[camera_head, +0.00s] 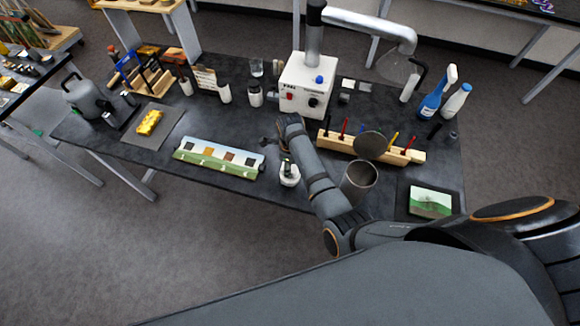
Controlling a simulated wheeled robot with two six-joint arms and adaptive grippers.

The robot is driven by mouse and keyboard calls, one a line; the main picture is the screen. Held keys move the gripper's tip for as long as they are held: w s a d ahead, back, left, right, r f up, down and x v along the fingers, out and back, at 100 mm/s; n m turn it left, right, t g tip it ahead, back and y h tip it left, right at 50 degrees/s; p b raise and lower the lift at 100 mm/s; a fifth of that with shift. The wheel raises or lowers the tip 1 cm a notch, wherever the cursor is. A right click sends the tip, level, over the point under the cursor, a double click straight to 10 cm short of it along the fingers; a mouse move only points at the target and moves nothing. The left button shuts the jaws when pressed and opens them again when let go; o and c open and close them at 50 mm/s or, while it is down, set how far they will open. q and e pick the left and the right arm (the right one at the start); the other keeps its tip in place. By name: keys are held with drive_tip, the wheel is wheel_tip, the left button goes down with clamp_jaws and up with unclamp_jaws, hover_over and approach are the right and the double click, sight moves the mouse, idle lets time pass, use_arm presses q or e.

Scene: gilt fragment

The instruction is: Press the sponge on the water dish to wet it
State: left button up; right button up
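A small white and green container (289,175) stands near the table's front edge; it may be the water dish, but it is too small to tell. I cannot pick out the sponge with certainty. My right gripper (281,140) is at the end of the arm coming in from the right, just behind the container in the picture. Its fingers are small and dark, and whether they hold anything cannot be told. A yellow-gold piece (149,122) lies on a grey mat (136,137) at the left. My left gripper is not in view.
A painted strip (219,158) lies left of the container. A metal bin (360,183) and a wooden tool rack (408,154) stand right of my forearm. A white box (306,84) with an extraction pipe stands behind. Spray bottles (437,94) stand at the back right.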

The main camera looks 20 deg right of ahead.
drive_tip(key=shift+w+r, duration=0.1)
drive_tip(key=shift+r, duration=3.1)
drive_tip(key=shift+f, duration=0.15)
